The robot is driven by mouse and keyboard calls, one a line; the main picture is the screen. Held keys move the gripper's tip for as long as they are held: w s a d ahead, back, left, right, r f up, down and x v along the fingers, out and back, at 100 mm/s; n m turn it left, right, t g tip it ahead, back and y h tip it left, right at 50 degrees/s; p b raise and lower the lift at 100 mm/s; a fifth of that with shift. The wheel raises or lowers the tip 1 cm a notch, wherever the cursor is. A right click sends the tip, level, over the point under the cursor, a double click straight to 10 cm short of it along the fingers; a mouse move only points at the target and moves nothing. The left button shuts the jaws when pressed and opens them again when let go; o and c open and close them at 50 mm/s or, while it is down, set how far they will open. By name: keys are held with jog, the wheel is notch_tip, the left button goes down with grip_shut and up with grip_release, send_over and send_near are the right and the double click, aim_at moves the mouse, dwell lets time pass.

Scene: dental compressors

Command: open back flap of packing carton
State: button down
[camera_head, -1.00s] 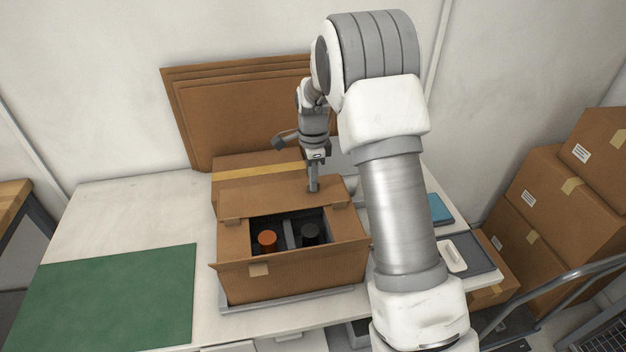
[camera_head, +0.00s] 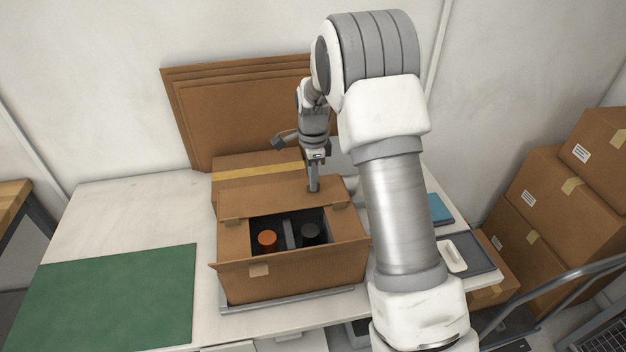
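The packing carton (camera_head: 300,285) stands on the table. Its front flap (camera_head: 250,267) is folded outward, and a dark interior with an orange part (camera_head: 267,238) and a black part (camera_head: 310,233) shows through the top. The back flap (camera_head: 265,197) lies on the far side of the opening, slanted, its exact angle hard to tell. My gripper (camera_head: 314,189) points down at the back flap, with its tips at or very near the flap's surface. The fingers look close together, but their gap cannot be made out from this side.
A taped carton (camera_head: 240,167) lies behind the packing carton, with flat cardboard sheets (camera_head: 235,110) leaning on the wall. A green mat (camera_head: 120,295) lies at left. My arm covers the right side. Stacked cartons (camera_head: 565,200) and a cart rail stand at far right.

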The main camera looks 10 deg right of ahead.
jog(key=shift+r, duration=0.1)
jog(key=shift+w+r+g+p, duration=0.15)
jog(key=shift+r+g+p, duration=0.15)
jog(key=shift+p, duration=0.6)
jog(key=p, duration=0.1)
jog(key=g+p, duration=0.1)
jog(key=p, duration=0.1)
jog(key=shift+w+r+g, duration=0.3)
jog(key=shift+w, duration=0.05)
jog(key=shift+w+r+g+p, duration=0.2)
jog(key=shift+w+g+p, duration=0.25)
jog(key=shift+g+p, duration=0.5)
jog(key=shift+w+r+g+p, duration=0.15)
jog(key=shift+w+g+p, duration=0.2)
jog(key=shift+g, duration=0.4)
jog(key=shift+w+g, duration=0.15)
jog(key=shift+g, duration=0.15)
jog(key=c, duration=1)
grip_release()
jog(key=shift+c, duration=0.2)
